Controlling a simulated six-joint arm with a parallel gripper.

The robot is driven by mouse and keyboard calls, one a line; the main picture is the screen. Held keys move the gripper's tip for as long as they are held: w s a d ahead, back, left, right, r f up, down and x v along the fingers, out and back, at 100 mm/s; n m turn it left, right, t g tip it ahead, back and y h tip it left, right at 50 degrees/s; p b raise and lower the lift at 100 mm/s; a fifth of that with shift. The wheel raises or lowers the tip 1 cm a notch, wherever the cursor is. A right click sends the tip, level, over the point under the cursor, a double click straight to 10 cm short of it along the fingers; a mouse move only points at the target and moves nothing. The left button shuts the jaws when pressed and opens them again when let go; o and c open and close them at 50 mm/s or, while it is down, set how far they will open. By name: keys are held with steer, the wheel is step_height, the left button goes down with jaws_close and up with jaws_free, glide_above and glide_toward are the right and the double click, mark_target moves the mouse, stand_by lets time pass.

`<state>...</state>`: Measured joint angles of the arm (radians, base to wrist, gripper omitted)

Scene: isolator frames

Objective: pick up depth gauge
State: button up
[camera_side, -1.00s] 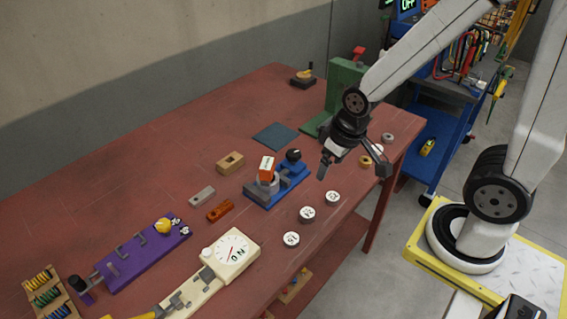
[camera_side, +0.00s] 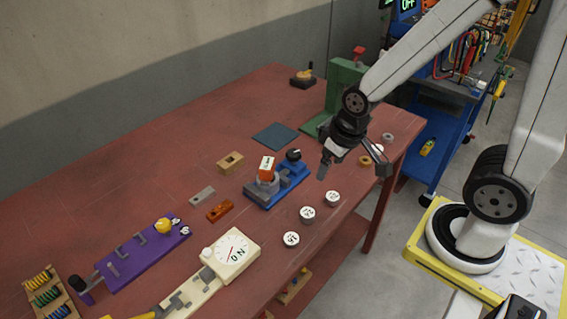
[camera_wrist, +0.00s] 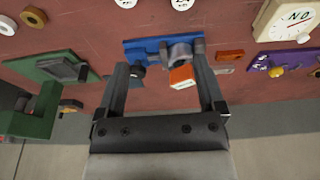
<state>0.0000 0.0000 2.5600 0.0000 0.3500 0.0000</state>
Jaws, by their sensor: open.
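An orange block with a white marked face (camera_side: 267,168), which looks like the depth gauge, stands upright on a grey round seat (camera_side: 266,183) of a blue fixture (camera_side: 262,198). In the wrist view the orange block (camera_wrist: 182,77) shows between my fingers, nearer the right one. My gripper (camera_side: 353,168) is open and empty, above the table and to the right of the fixture, apart from the block in the side view. My fingers (camera_wrist: 161,65) also show spread in the wrist view. The lower part of the block is hidden by its seat.
A black knob (camera_side: 293,155) stands on the fixture's right end. Several white marked discs (camera_side: 307,214) lie along the table's front edge. A green press (camera_side: 345,85) stands behind my gripper. A dial plate (camera_side: 233,252), an orange-brown block (camera_side: 220,210) and a purple board (camera_side: 140,258) lie leftward.

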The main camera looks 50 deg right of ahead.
stand_by(0.3)
steer(key=shift+o, duration=0.8)
steer(key=shift+w, duration=0.1)
steer(key=n+t+y, duration=0.5)
steer(key=n+t, duration=0.1)
steer(key=t, duration=0.2)
glide_toward(273, 165)
steer(key=w+f, duration=0.4)
steer(key=w, duration=0.1)
steer(key=shift+s+a+t+y, duration=0.25)
steer(key=shift+a+t+y, duration=0.35)
steer(key=shift+y, duration=0.3)
